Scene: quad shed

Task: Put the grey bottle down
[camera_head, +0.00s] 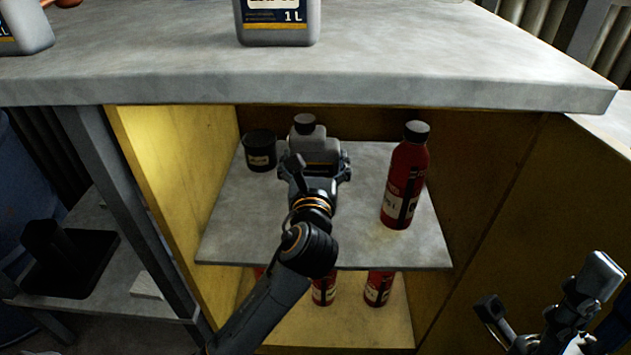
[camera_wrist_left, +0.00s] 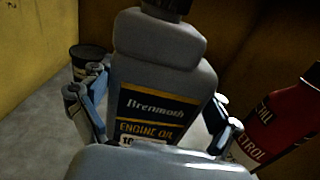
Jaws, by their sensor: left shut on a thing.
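The grey bottle (camera_head: 315,148), with a black cap and an engine oil label, is inside the open yellow cabinet, over the upper grey shelf (camera_head: 245,225). My left gripper (camera_head: 314,172) is shut on it, with a finger on each side of its body. In the left wrist view the grey bottle (camera_wrist_left: 165,85) stands about upright between the fingers (camera_wrist_left: 155,115). Its base is hidden, so I cannot tell whether it touches the shelf. My right gripper (camera_head: 545,300) is at the lower right, outside the cabinet, its fingers apart and empty.
A red bottle (camera_head: 405,178) stands right of the grey bottle, a black tin (camera_head: 260,152) close on its left. Red bottles (camera_head: 378,289) stand on the level below. The grey worktop (camera_head: 400,60) overhangs the shelf and carries other grey bottles (camera_head: 278,25). The shelf's front left is bare.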

